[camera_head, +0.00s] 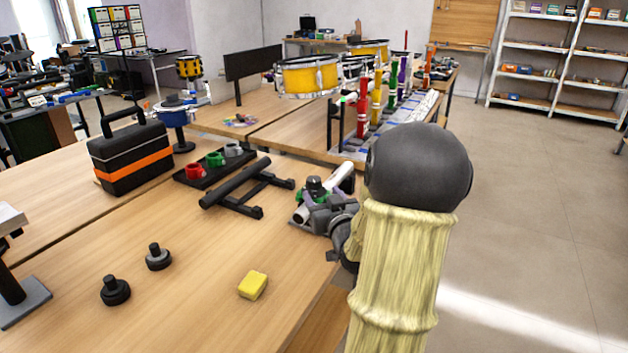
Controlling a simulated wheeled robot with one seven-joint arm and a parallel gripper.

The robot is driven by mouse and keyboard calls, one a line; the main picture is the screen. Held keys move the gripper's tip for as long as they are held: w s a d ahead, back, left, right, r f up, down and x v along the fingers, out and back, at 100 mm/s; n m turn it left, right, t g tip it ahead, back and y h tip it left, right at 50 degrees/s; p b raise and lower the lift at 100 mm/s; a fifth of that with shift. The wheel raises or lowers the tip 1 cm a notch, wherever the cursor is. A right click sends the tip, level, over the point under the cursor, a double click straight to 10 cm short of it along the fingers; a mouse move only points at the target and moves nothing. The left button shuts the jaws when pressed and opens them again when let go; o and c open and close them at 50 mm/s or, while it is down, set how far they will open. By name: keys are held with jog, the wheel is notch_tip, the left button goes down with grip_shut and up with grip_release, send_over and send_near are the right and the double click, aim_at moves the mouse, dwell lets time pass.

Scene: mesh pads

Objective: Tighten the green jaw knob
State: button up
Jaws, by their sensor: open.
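A small green part, apparently the green jaw knob (299,196), shows at the right edge of the wooden workbench (205,290), just right of a black stand. A dark knob-like part (314,184) sits above and beside it. My gripper (318,212) is at this spot, low and left of my covered arm, and its grey parts overlap the green part's surroundings. It is open. Its fingertips are hard to make out, and I cannot tell whether they touch the green part. My arm hides what lies to the right.
A black stand (240,185) with a thick bar lies left of the gripper. A tray with red, green and grey rings (213,160), a black-orange toolbox (130,158), two black knobs (157,257) and a yellow block (252,285) are on the bench. Open floor lies right.

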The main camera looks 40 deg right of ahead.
aim_at(316, 186)
jog(key=x, duration=0.7)
jog(key=shift+w+d, duration=0.15)
jog(key=shift+w, duration=0.2)
jog(key=c, duration=1)
